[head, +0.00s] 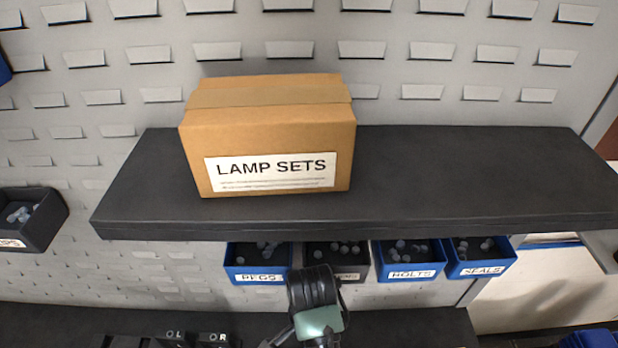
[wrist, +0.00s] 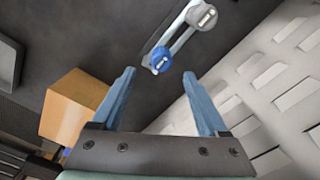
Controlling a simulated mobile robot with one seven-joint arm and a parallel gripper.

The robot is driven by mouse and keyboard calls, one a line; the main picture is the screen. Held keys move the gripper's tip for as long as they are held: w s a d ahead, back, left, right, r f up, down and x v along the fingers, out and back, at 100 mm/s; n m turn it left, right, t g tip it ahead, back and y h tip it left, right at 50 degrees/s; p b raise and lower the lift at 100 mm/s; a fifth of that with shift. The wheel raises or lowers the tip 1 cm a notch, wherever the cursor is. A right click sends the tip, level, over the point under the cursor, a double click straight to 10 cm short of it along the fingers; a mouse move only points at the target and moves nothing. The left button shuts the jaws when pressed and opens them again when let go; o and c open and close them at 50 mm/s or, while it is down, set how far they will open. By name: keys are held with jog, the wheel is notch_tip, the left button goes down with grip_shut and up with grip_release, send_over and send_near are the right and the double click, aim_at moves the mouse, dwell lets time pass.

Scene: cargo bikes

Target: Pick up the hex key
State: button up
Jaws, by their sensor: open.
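I cannot make out a hex key in either view. In the wrist view, my gripper (wrist: 160,76) is open, with two blue fingers apart and nothing held between them. Beyond the fingertips is a pale bar (wrist: 178,42) with a blue round part and a grey round part, against a dark surface; I cannot tell what it is. In the head view, part of my arm, dark with a green section, rises at the bottom centre in front of the bins; the fingers do not show there.
A cardboard box (head: 268,135) labelled LAMP SETS stands on a dark shelf (head: 470,180), clear to its right. Blue bins (head: 410,273) and a dark bin hang below. Another dark bin (head: 40,225) is at left. A lower dark surface (head: 420,328) holds black holders (head: 175,339).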

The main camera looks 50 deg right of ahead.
jog(key=shift+w+f+p, duration=0.1)
jog(key=shift+f+p, duration=0.65)
jog(key=shift+f, duration=2.9)
grip_shut()
